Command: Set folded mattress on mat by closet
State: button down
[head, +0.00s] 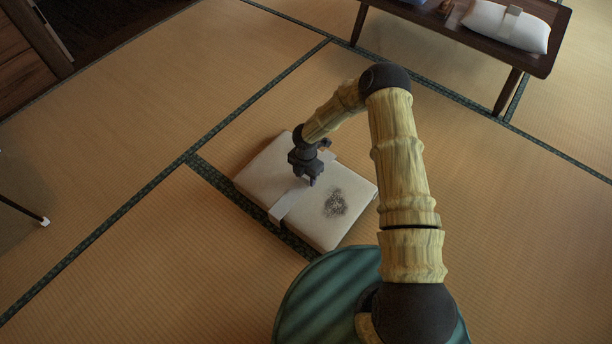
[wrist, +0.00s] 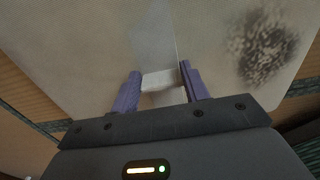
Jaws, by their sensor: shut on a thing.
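The folded mattress (head: 262,180) is a cream, flat block with a pale strap (head: 290,200) across it and a dark speckled stain on its right part. It lies over the tatami near a dark green border; I cannot tell whether it touches the floor. My gripper (head: 308,182) points down at the middle of the mattress. In the wrist view the mattress (wrist: 80,45) fills the top, and my gripper's purple fingers (wrist: 160,88) are shut on the white strap piece between them. I cannot make out a separate mat by a closet.
A dark wooden bench (head: 453,35) stands at the upper right with a white strapped pillow (head: 505,26) on it. Dark wooden furniture (head: 28,45) is at the upper left. A thin dark leg with a white foot (head: 44,221) shows at the left edge. Tatami between them is clear.

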jog(key=shift+f, duration=0.1)
jog(key=c, duration=0.7)
grip_release()
notch_tip(320, 180, up, 12)
jog(key=p, duration=0.7)
